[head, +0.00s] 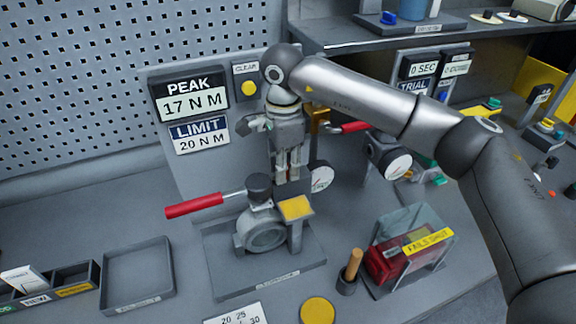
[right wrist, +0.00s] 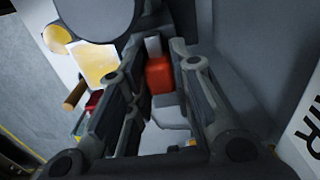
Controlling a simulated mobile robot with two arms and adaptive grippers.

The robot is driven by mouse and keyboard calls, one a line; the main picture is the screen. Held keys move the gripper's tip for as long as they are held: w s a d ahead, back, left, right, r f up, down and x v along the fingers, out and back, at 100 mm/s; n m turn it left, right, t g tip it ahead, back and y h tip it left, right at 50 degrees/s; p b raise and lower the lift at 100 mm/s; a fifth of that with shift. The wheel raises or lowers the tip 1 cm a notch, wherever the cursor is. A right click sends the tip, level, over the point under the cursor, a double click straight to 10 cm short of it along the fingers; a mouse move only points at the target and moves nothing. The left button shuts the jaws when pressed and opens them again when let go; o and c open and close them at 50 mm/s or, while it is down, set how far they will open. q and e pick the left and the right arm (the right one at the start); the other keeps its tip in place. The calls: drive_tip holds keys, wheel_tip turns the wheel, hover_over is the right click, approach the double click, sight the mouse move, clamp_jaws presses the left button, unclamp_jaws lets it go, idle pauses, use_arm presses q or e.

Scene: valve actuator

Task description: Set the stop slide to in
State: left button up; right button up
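The valve actuator (head: 262,232) is a grey body with a dark round cap and a long red lever (head: 205,204) pointing left. A yellow plate (head: 296,208) stands at its right; it also shows in the right wrist view (right wrist: 95,62). My right gripper (head: 288,176) points down just behind the cap and plate. In the right wrist view a red block (right wrist: 159,75), possibly the stop slide's tab, lies between the fingers (right wrist: 160,60). I cannot tell whether they touch it. My left gripper is not in view.
The panel behind shows PEAK 17 N M (head: 190,98) and LIMIT 20 N M (head: 200,134). A round gauge (head: 321,177) is right of the gripper. A clear box with red contents (head: 410,245) and a wooden-handled peg (head: 352,268) stand front right. An empty tray (head: 172,290) lies left.

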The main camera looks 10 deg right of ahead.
drive_tip(key=o, duration=0.5)
drive_tip(key=shift+c, duration=0.2)
drive_tip(key=shift+r, duration=0.1)
wheel_tip(320, 180, up, 12)
idle(0.3)
